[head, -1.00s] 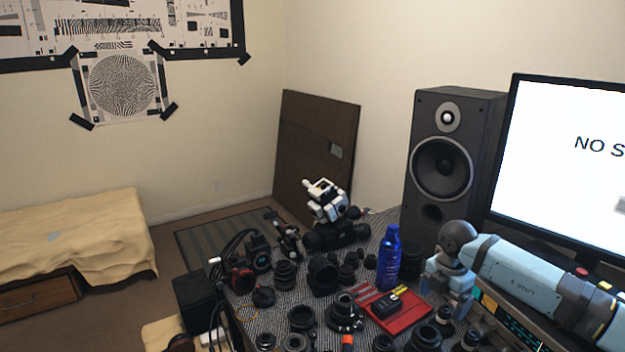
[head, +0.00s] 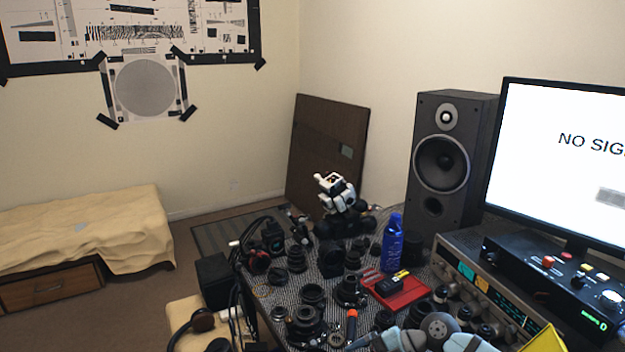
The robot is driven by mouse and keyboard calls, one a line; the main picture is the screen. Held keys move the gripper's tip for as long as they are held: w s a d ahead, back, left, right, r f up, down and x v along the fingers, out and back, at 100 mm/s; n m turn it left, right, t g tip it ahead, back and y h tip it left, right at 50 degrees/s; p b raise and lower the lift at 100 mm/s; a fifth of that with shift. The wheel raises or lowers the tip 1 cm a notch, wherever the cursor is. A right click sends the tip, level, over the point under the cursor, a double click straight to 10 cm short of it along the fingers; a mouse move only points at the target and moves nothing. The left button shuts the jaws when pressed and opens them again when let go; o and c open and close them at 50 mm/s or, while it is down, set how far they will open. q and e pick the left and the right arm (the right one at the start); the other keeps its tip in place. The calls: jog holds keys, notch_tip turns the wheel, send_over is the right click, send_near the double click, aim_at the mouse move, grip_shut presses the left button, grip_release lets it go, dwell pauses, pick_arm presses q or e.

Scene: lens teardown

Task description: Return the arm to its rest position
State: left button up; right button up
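Part of my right arm, pale blue and grey with a round grey joint (head: 437,328), shows at the bottom edge of the head view, low over the front of the table. Its gripper is mostly cut off by the frame or hidden, so I cannot tell whether its fingers are open or shut. No held object shows there. My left arm and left gripper are not in view.
The patterned table holds several black lens parts (head: 312,294), a red tray (head: 404,293), a blue bottle (head: 392,245) and an orange-handled tool (head: 351,325). A speaker (head: 450,165), electronics (head: 495,300) and a monitor (head: 565,160) stand at the right.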

jog(key=s+a+r+m+t+y, duration=0.2)
jog(key=s+a+m+t+y, duration=0.2)
jog(key=s+m+t+y, duration=0.4)
jog(key=s+d+f+m+t+h, duration=0.2)
jog(key=s+d+f+m+h, duration=0.4)
jog(key=s+f+m+h, duration=0.15)
jog(key=s+d+f+m+t+h, duration=0.2)
jog(key=s+d+f+m+h, duration=0.45)
jog(key=f+m+h, duration=0.25)
pick_arm(q)
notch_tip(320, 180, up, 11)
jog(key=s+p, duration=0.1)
jog(key=p, duration=1.1)
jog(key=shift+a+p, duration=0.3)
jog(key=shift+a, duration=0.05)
pick_arm(e)
notch_tip(320, 180, up, 10)
jog(key=s, duration=0.1)
jog(key=shift+s+d+r, duration=0.2)
jog(key=shift+r, duration=0.05)
